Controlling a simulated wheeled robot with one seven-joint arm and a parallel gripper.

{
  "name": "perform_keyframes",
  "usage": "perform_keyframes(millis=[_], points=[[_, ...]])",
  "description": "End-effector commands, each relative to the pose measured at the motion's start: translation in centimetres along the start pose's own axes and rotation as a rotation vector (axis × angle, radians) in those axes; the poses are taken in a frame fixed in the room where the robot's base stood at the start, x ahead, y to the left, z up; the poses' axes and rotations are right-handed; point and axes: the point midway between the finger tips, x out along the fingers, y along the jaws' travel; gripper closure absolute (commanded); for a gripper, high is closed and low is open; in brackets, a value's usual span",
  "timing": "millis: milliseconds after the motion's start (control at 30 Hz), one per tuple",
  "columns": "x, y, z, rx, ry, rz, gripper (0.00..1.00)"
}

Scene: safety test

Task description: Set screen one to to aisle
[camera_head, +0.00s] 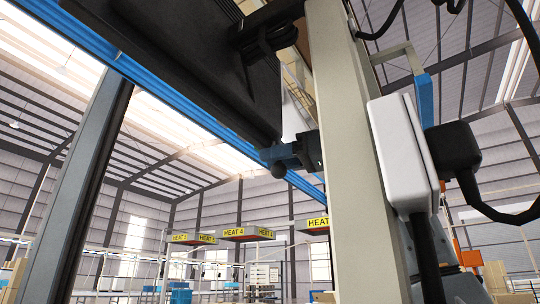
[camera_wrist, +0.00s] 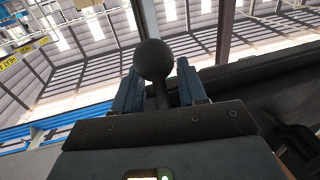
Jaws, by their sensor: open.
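A large dark panel (camera_head: 205,60), which looks like the screen, hangs at the upper left of the head view, seen from below and tilted. In the wrist view a dark panel (camera_wrist: 265,85) lies to the right. My gripper (camera_head: 272,156) is at the panel's lower right corner in the head view. In the wrist view my gripper (camera_wrist: 158,72) is open, with its blue fingers on either side of a dark ball knob (camera_wrist: 153,58) on a short stem. The knob also shows in the head view (camera_head: 278,170). Whether the fingers touch it cannot be told. The screen's face is hidden.
A pale upright post (camera_head: 350,150) stands right of my gripper, with a white box (camera_head: 402,150) and cables beside it. A blue beam (camera_head: 150,75) runs behind the panel. A grey post (camera_head: 75,190) stands at left. Yellow "HEAT 4" signs (camera_head: 235,232) hang far back.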

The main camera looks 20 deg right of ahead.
Motion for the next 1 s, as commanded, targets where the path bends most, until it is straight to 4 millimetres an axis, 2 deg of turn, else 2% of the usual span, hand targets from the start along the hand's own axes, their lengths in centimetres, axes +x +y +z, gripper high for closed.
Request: perform_keyframes(millis=[200,467,867,1000], points=[[1.5,0.0,0.0,0.000,0.000,0.000,0.58],[1.6,0.0,0.1,0.000,0.000,0.001,0.59],[1.5,0.0,0.1,0.000,-0.001,0.000,0.98],[1.5,0.0,0.2,0.001,-0.002,-0.001,1.00]])
